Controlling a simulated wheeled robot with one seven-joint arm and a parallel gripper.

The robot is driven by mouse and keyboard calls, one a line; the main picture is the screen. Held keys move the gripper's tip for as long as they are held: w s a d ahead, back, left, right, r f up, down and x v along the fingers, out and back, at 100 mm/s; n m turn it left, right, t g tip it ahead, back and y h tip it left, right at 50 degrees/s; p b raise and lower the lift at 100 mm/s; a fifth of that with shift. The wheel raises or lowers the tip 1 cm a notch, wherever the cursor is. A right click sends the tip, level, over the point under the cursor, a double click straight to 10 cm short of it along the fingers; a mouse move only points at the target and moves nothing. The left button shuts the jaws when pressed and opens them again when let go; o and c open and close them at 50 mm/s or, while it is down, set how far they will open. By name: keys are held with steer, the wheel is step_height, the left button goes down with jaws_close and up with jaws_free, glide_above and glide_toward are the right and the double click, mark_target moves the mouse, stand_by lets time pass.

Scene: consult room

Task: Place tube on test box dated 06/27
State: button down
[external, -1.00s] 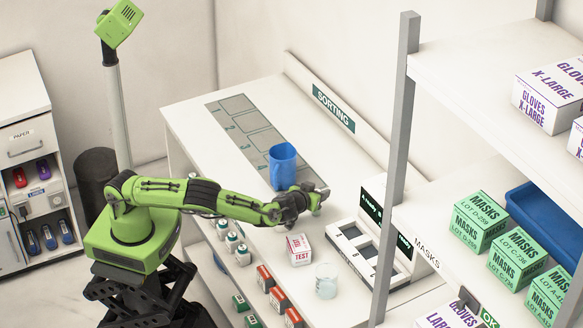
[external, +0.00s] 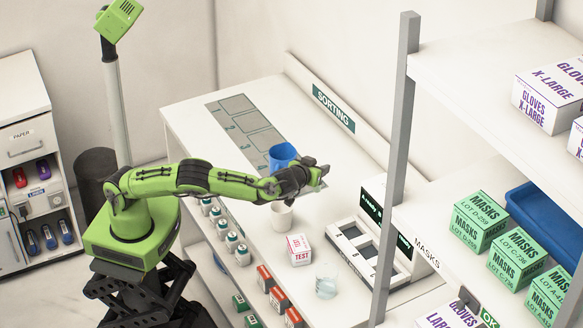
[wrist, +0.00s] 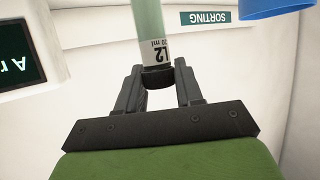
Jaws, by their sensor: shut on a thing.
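My gripper (external: 317,174) is above the counter, to the right of the blue mug (external: 281,155). In the wrist view my gripper (wrist: 160,84) is shut on a pale green tube (wrist: 149,20) at its dark end. The tube has a white label reading L2 and 20 ml. The tube is too small to make out in the external view. A white and red box marked TEST (external: 299,249) stands on the counter, below my gripper in the picture. Its date is too small to read.
A white cup (external: 282,216) stands behind the test box and a clear beaker (external: 327,281) in front. A white device with a dark screen (external: 367,245) is to the right. Flat marked squares (external: 250,123) lie at the far left of the counter, near a SORTING sign (external: 334,107).

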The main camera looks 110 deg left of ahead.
steer(key=shift+r, duration=0.35)
steer(key=shift+w+d+r, duration=0.1)
steer(key=shift+d, duration=0.1)
steer(key=d+r+m+t+h+b, duration=0.1)
steer(key=d+r+m+t, duration=0.15)
steer(key=d, duration=0.75)
steer(key=d+r+m+t+h, duration=0.1)
steer(key=d+r+t, duration=0.15)
steer(key=d, duration=0.65)
steer(key=shift+m+g, duration=0.25)
steer(key=shift+g, duration=0.05)
steer(key=f+b, duration=0.2)
steer(key=f, duration=0.7)
steer(key=shift+d, duration=0.2)
steer(key=shift+f+b, duration=0.1)
steer(key=shift+b, duration=0.25)
steer(key=shift+f, duration=0.15)
steer(key=c, duration=0.7)
jaws_free()
steer(key=shift+c, duration=0.2)
